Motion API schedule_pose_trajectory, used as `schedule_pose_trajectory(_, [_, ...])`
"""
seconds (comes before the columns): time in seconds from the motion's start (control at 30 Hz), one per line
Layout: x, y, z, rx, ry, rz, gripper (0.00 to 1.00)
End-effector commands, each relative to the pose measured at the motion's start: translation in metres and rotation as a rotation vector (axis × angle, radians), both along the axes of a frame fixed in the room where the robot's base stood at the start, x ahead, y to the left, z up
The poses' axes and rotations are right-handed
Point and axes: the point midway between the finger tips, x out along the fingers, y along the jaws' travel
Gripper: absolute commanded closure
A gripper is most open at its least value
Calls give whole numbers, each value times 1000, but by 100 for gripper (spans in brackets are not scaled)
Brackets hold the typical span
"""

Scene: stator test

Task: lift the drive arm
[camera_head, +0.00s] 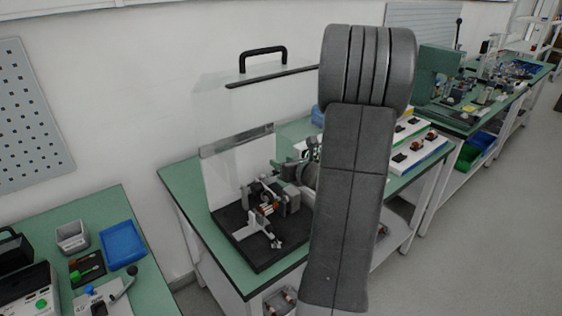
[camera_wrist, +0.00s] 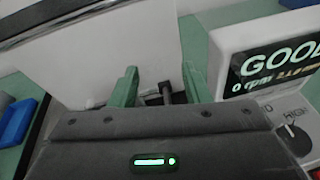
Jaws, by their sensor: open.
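A test rig (camera_head: 262,208) stands on a black base on the green-topped bench in the head view, with grey blocks, a white bracket and copper-coloured parts. I cannot tell for sure which part is the drive arm. In the wrist view my gripper (camera_wrist: 161,78) has its two green fingers apart. A small grey rod (camera_wrist: 166,95) with a dark part beside it shows between and beyond the fingers, with no visible contact. My own arm hides the right side of the rig and my gripper in the head view.
A clear cover with a black handle (camera_head: 263,58) stands raised above the rig. A display (camera_wrist: 275,65) reading GOOD and 0 rpm, with a knob (camera_wrist: 292,132) below, is close to the right of my gripper. A blue tray (camera_head: 123,241) lies on the left bench.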

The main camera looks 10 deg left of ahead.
Motion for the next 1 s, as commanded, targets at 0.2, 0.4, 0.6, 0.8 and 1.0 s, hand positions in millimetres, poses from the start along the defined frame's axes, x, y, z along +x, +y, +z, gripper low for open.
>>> schedule_pose_trajectory(0.2, [-10,-11,4,0,0,-2,57])
schedule_pose_trajectory(0.4, [-20,-21,7,0,1,-1,57])
schedule_pose_trajectory(0.6, [-30,-31,10,0,1,-1,57])
schedule_pose_trajectory(0.8, [-39,-41,13,-1,1,-2,57])
schedule_pose_trajectory(1.0, [-48,-51,17,0,0,-2,57])
